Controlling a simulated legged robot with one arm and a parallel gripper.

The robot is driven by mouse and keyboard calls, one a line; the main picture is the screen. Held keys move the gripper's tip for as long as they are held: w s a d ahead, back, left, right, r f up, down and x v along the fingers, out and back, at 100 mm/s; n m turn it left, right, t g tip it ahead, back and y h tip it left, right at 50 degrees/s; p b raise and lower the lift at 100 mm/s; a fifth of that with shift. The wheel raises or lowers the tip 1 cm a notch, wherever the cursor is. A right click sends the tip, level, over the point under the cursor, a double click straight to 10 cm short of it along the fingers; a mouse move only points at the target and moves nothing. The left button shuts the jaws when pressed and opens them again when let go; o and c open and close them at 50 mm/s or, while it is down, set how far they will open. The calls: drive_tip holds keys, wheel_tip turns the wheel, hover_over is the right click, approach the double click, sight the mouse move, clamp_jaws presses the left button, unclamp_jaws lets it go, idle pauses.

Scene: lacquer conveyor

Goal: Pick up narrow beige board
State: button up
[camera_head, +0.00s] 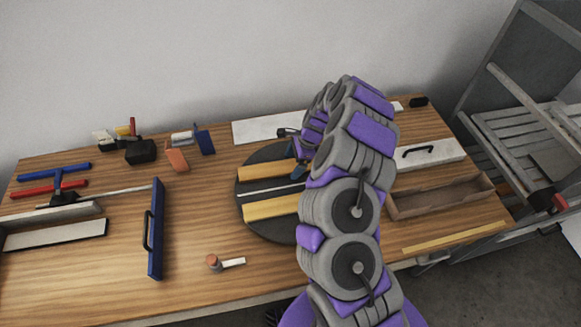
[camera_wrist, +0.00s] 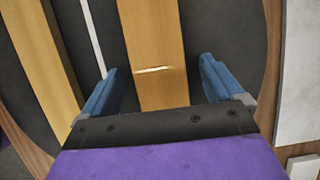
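Two narrow beige boards lie roughly parallel on a dark round disc (camera_head: 244,190), with a thin white strip (camera_head: 265,190) between them. The far board (camera_head: 262,171) is under my gripper (camera_head: 298,163); my arm hides the right ends of both boards. In the wrist view my gripper (camera_wrist: 159,68) is open, with blue fingers on either side of this board (camera_wrist: 152,50). Gaps show between fingers and board, and nothing is held. The nearer board (camera_head: 268,208) is outside the fingers, at the left of the wrist view (camera_wrist: 38,62). Another thin beige strip (camera_head: 455,236) lies at the table's front right.
A white panel (camera_head: 262,129) lies behind the disc. A blue board with a handle (camera_head: 156,230) and a small brush-like tool (camera_head: 214,262) are to the left and front. A brown tray (camera_head: 402,210) is at the right. Several tools sit at the back left.

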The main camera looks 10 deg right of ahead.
drive_tip(key=shift+a, duration=0.2)
drive_tip(key=shift+c, duration=1.4)
drive_tip(key=shift+d, duration=0.15)
drive_tip(key=c, duration=1)
